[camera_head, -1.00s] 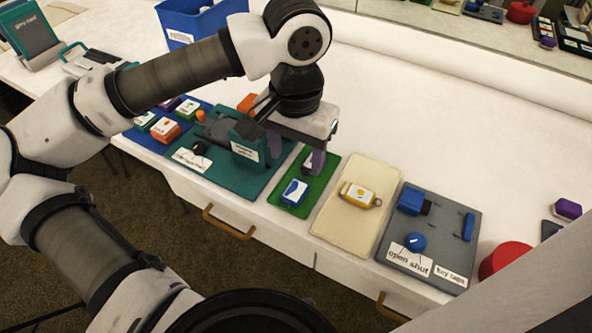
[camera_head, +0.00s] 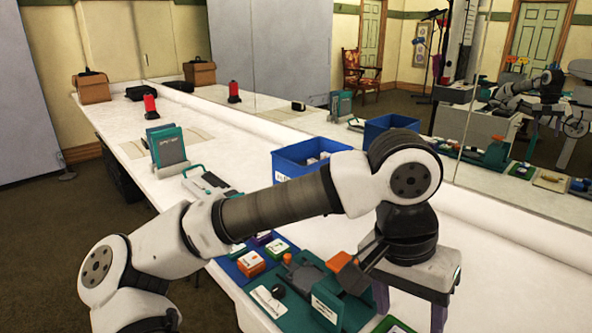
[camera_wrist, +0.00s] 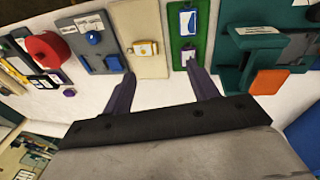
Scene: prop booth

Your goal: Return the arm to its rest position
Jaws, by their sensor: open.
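My arm reaches across the white table in the head view, bent at the elbow with the wrist pointing down. My gripper (camera_head: 408,308) is open and empty above the near part of the table, beside the teal fixture (camera_head: 325,295). In the wrist view its two purple fingers (camera_wrist: 160,76) are spread apart with nothing between them. Beyond them lie a green mat (camera_wrist: 176,58) with blue and white tags and a cream mat (camera_wrist: 122,16) with a yellow tag (camera_wrist: 146,48).
A blue bin (camera_head: 290,160) stands behind my arm. An orange block (camera_head: 338,262) is close to my gripper. A grey board (camera_wrist: 82,52) and a red round thing (camera_wrist: 46,50) lie left in the wrist view. A mirror runs along the table's back.

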